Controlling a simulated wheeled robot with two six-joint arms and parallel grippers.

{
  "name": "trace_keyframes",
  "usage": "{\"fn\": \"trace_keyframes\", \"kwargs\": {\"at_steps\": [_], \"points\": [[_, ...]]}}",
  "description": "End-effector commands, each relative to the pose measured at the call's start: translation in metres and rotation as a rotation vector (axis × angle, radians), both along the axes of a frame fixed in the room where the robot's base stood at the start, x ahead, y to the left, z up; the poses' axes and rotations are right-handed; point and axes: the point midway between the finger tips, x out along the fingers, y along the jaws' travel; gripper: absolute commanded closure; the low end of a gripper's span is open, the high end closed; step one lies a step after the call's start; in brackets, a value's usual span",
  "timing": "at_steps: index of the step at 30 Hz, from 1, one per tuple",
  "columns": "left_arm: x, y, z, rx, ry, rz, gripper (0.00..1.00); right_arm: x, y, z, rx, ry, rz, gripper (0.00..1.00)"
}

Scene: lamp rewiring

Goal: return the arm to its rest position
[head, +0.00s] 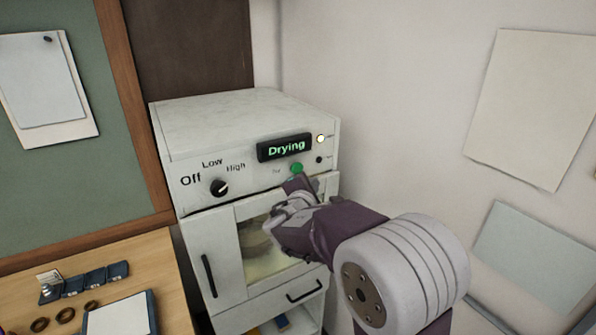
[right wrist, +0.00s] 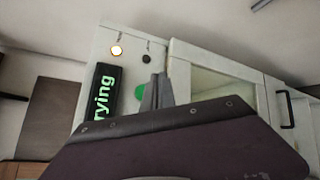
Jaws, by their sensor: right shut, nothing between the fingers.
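My right gripper (head: 296,186) is shut and empty in the head view, its tips just below the green button (head: 296,168) on the front of a white drying cabinet (head: 220,121). In the right wrist view the closed fingers (right wrist: 157,92) stand beside the green button (right wrist: 140,92); I cannot tell whether they touch it. The display (head: 285,148) reads "Drying", and the small lamp (head: 321,138) to its right is lit. The black knob (head: 219,187) points toward High. My right arm hides part of the cabinet's lit window (head: 262,259). My left gripper is not in view.
A wooden desk (head: 150,262) with dark rings, small blue boxes and a pad (head: 120,314) is at the lower left. A green board (head: 75,160) hangs above it. A bare wall with paper sheets (head: 535,105) lies to the right. Cabinet handles (head: 209,276) stick out.

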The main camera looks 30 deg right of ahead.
Motion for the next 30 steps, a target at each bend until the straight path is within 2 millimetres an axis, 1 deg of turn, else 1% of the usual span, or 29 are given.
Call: {"fn": "trace_keyframes", "kwargs": {"at_steps": [14, 16, 17, 18, 20, 21, 22, 23, 24, 26, 27, 29, 30], "points": [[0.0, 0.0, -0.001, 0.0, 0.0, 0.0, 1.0, 0.0, 0.0, -0.001, 0.0, 0.0, 0.0, 1.0], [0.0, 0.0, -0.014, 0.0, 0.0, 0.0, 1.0, 0.0, -0.001, -0.013, 0.0, -0.001, -0.002, 1.0], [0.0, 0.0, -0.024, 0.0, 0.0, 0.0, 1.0, -0.001, -0.002, -0.022, 0.0, -0.005, -0.005, 1.0], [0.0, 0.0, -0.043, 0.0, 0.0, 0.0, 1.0, -0.006, -0.004, -0.045, 0.007, 0.005, -0.013, 1.0], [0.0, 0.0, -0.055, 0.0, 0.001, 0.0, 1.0, -0.026, -0.011, -0.084, 0.097, 0.042, -0.081, 1.0], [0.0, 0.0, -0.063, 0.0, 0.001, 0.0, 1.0, -0.043, -0.015, -0.115, 0.184, 0.073, -0.142, 1.0], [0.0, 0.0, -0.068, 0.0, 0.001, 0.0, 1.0, -0.058, -0.015, -0.139, 0.254, 0.098, -0.192, 1.0], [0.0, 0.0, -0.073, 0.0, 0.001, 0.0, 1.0, -0.073, -0.014, -0.163, 0.328, 0.121, -0.242, 1.0], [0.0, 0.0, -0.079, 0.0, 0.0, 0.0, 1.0, -0.093, -0.01, -0.194, 0.43, 0.152, -0.314, 1.0], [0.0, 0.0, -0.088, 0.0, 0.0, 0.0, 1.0, -0.126, 0.002, -0.238, 0.589, 0.194, -0.428, 1.0], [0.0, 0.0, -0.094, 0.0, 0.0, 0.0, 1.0, -0.148, 0.014, -0.265, 0.701, 0.218, -0.511, 1.0], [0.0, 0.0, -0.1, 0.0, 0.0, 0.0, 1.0, -0.18, 0.037, -0.301, 0.874, 0.242, -0.646, 1.0], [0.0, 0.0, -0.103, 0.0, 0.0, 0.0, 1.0, -0.198, 0.055, -0.319, 0.983, 0.249, -0.73, 1.0]]}}
